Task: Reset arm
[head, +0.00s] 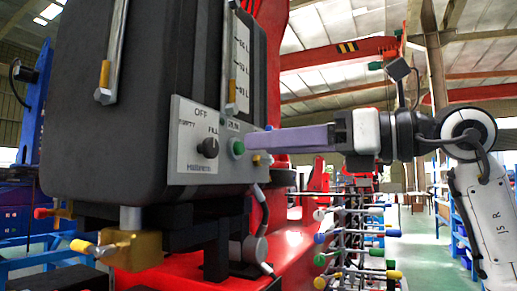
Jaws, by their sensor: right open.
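My right arm (485,200) comes in from the right, and its gripper (252,142) reaches left to the control panel. Its long lavender fingers are seen side-on, so the gap between them is hidden. The fingertips are at or just in front of the green button (238,147); I cannot tell whether they touch it. The grey control panel (185,165) has a black knob (208,147) with OFF, FILL, RUN and EMPTY marks. The panel sits on a large dark tank (110,130). My left gripper is not in view.
A brass valve with a yellow-tipped lever (130,247) hangs below the tank. A gauge (240,60) with litre marks is on the tank's front. Red crane structure (290,240) stands behind. A rack of coloured-ended rods (355,238) is at lower middle. Blue shelving is at the right.

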